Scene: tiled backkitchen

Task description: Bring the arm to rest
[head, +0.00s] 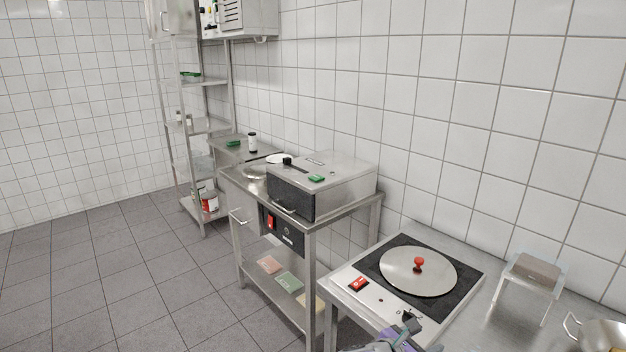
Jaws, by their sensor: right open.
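My right gripper (408,326) shows at the bottom edge of the head view, over the front of the metal counter (478,312). It is open, and I see nothing between its fingers. Most of my right arm is cut off by the lower edge. My left gripper is not in view.
A red switch (358,284) sits on the hob's front left. A small clear stand (530,272) and a pot (597,334) are at right. A metal box appliance (335,182) stands on a table further back. A shelf rack (190,125) is beyond; the floor at left is clear.

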